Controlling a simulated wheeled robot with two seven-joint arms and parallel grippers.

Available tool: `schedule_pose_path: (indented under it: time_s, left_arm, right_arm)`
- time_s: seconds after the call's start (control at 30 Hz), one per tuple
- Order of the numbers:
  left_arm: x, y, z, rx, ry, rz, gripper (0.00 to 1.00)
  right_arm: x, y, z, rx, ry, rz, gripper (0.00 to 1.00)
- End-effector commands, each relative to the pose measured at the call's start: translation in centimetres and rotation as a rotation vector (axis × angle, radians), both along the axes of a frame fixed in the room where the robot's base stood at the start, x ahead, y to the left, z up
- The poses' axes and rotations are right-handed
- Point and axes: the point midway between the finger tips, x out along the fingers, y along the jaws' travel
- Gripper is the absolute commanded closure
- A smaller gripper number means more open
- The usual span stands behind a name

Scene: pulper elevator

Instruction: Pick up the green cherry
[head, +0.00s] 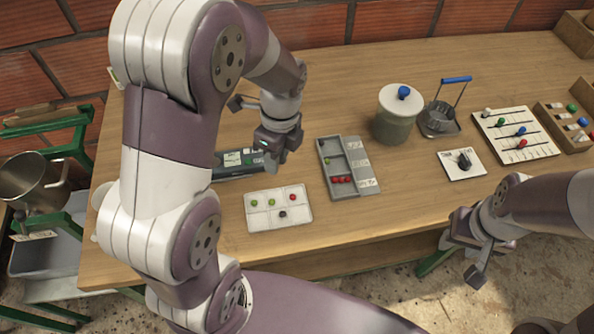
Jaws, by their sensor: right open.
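Two small green cherries lie in a white compartment tray (262,221), one at the left (254,203) and one beside it (270,203). A red cherry (292,197) and a dark cherry (282,214) share the tray. Another small green piece (327,161) lies in a grey sorting box (327,146), with red cherries (341,180) in its near compartment. My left gripper (252,124) is above the table, behind the white tray, with its fingers apart and nothing visible between them. My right gripper (462,258) is open and empty off the table's front edge at the right.
A dark device (232,176) lies behind the white tray, partly hidden by my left arm. A lidded pot (398,117), a blue-handled metal container (438,118), a small white board with a dark knob (461,165) and a slotted board (513,135) stand right. The wooden table's front middle is clear.

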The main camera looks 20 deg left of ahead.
Motion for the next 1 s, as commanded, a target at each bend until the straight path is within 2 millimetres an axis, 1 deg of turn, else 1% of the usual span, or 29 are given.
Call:
schedule_pose_path:
  time_s: [0.03, 0.1, 0.17, 0.23, 0.27, 0.4, 0.5, 0.67, 0.83, 0.9, 1.0]
  left_arm:
    - [0.0, 0.1, 0.1, -0.007, 0.012, -0.082, 0.77]
    - [-0.3, 0.1, 0.2, -0.018, 0.034, -0.188, 0.77]
    - [-0.5, 0.1, 0.2, -0.026, 0.045, -0.251, 0.77]
    - [-0.6, 0.2, -0.4, -0.032, 0.051, -0.29, 0.77]
    - [-0.7, 0.2, -0.9, -0.033, 0.052, -0.298, 0.77]
    - [-1.2, 0.4, -4.2, -0.034, 0.054, -0.298, 0.77]
    - [-1.4, 0.6, -6.1, -0.033, 0.052, -0.299, 0.77]
    - [-1.7, 0.6, -8.0, -0.034, 0.052, -0.297, 0.77]
    - [-2.1, 0.7, -11.2, -0.034, 0.052, -0.297, 0.77]
    - [-2.3, 0.8, -12.0, -0.034, 0.051, -0.297, 0.77]
    - [-2.3, 0.8, -12.4, -0.034, 0.049, -0.297, 0.77]
  right_arm:
    - [0.0, 0.0, -0.1, 0.0, 0.0, 0.0, 0.57]
    - [0.0, 0.0, -0.1, 0.0, 0.0, 0.0, 0.57]
    - [0.0, 0.0, -0.1, 0.0, 0.0, 0.0, 0.57]
    - [0.0, 0.0, -0.2, 0.0, 0.0, 0.0, 0.57]
    - [0.0, 0.0, -0.2, 0.0, 0.0, 0.0, 0.57]
    - [0.0, 0.0, -0.6, 0.0, 0.0, 0.0, 0.57]
    - [0.0, 0.0, -0.8, 0.0, 0.0, 0.0, 0.57]
    - [0.0, 0.0, -0.9, 0.0, 0.0, 0.0, 0.57]
    - [0.0, 0.0, -1.3, 0.0, 0.0, 0.0, 0.57]
    - [0.0, 0.0, -1.4, 0.0, 0.0, 0.0, 0.57]
    - [0.0, 0.0, -1.4, 0.0, 0.0, 0.0, 0.57]
